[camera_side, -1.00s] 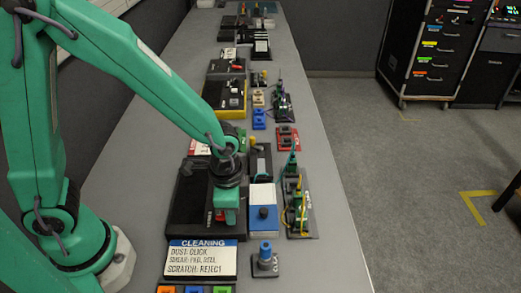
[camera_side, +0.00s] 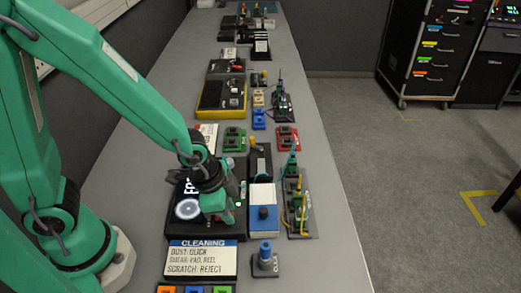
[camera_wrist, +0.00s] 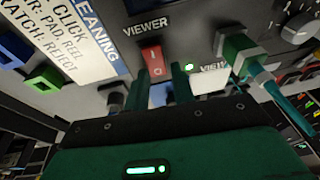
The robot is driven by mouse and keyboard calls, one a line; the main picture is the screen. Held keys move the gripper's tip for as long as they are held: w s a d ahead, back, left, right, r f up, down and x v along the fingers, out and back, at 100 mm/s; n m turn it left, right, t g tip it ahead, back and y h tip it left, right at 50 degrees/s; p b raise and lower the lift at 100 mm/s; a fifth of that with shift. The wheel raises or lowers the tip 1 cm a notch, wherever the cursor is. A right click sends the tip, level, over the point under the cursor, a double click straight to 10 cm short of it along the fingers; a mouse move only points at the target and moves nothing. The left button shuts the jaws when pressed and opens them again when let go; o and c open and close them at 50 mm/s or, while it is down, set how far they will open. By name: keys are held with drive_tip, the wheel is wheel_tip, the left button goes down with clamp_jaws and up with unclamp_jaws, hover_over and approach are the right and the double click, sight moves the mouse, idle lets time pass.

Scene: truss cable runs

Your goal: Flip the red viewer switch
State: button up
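The red viewer switch (camera_wrist: 151,58) is a rocker under the word VIEWER in the wrist view. It sits on the dark viewer unit (camera_side: 178,232), whose screen (camera_side: 187,208) is lit with a bright round spot and part of some lettering. A small green light (camera_wrist: 188,68) glows beside the switch, and a green light also shows in the side view. My gripper (camera_wrist: 161,78) has its two teal fingers apart with nothing held, just below the switch in the wrist view.
A blue-and-white box (camera_side: 263,222) and a board with cables (camera_side: 299,210) stand close on the right. A blue-topped fibre tool (camera_side: 265,256) is nearer. Bare grey bench lies along the right edge.

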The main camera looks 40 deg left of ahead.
drive_tip(key=o, duration=0.3)
drive_tip(key=shift+r, duration=0.2)
drive_tip(key=v, duration=0.7)
drive_tip(key=shift+r, duration=0.2)
drive_tip(key=shift+a, duration=0.1)
idle(0.6)
drive_tip(key=shift+w+d+g+y, duration=0.35)
drive_tip(key=shift+w+g+y, duration=0.35)
drive_tip(key=shift+g, duration=0.6)
drive_tip(key=shift+f, duration=0.1)
drive_tip(key=shift+f, duration=3.75)
